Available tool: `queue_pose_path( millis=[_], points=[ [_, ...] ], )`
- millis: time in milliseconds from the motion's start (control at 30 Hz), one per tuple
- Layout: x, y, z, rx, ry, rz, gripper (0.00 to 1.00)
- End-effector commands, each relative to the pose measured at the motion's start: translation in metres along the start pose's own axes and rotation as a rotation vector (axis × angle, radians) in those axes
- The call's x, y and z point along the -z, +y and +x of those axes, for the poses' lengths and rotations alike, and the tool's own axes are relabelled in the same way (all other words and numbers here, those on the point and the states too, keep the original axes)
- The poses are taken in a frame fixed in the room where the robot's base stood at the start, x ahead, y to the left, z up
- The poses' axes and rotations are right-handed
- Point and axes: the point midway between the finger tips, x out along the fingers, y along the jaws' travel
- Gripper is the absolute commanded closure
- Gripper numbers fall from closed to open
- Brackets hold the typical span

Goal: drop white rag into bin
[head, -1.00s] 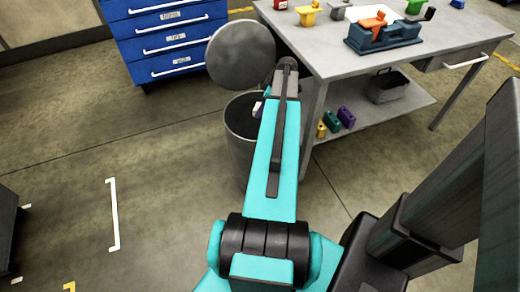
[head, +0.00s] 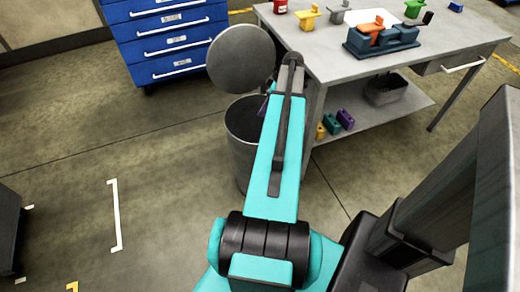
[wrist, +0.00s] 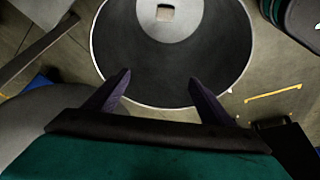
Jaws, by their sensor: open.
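The grey round bin (head: 240,150) stands left of the workbench, partly hidden behind my arm in the head view. Its round lid (head: 238,60) is up. The wrist view looks down into the open bin (wrist: 115,65). A small pale piece, which looks like the white rag (wrist: 164,12), lies on the light bin floor, near the top edge of the picture. My gripper (wrist: 158,78) is open and empty, its two dark fingers apart over the bin's mouth. In the head view it is mostly hidden behind my arm.
The workbench (head: 330,62) on the right carries several coloured parts and a blue fixture (head: 383,42). A grey tub (head: 386,88) and small coloured blocks sit on its lower shelf. A blue drawer cabinet (head: 170,45) stands behind. The floor at left is largely clear.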

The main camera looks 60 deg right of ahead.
Motion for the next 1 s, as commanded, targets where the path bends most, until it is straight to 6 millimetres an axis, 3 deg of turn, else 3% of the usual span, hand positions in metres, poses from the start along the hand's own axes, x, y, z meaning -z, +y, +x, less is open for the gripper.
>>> queue_pose_path(
  millis=[200, 500, 1000],
  points=[
    [0.001, 0.000, -0.038, -0.002, 0.000, 0.001, 0.24],
    [0.000, 0.000, -0.077, -0.002, -0.001, 0.000, 0.24],
    [-0.001, 0.000, -0.087, 0.000, 0.000, 0.000, 0.24]
  ],
)
